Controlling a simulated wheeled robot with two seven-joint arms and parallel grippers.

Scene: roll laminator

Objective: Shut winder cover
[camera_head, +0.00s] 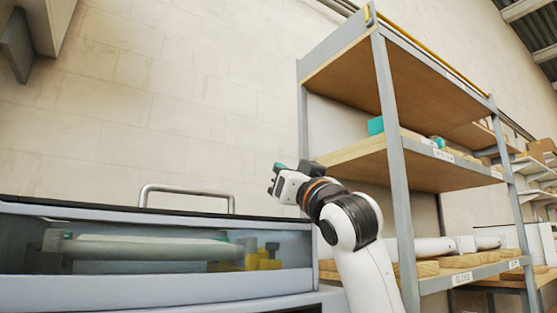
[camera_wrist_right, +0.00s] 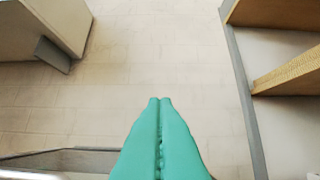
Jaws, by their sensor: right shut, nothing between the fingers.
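The winder cover (camera_head: 130,272) is a long, low housing with a clear front window and a dark top edge, at the lower left of the head view. A silver bar handle (camera_head: 186,189) stands up from its top edge. A pale roll (camera_head: 145,249) and yellow parts show behind the window. I cannot tell whether the cover is fully down. My right gripper (camera_head: 278,169) is above and right of the handle, apart from it. In the wrist view its teal fingers (camera_wrist_right: 160,101) are pressed together with nothing between them. My left gripper is out of view.
A grey metal rack (camera_head: 392,130) with wooden shelves stands right of my right arm, close to it. A pale wall (camera_head: 190,95) is behind. A grey box-like fixture (camera_head: 45,25) hangs at the upper left. The space above the handle is clear.

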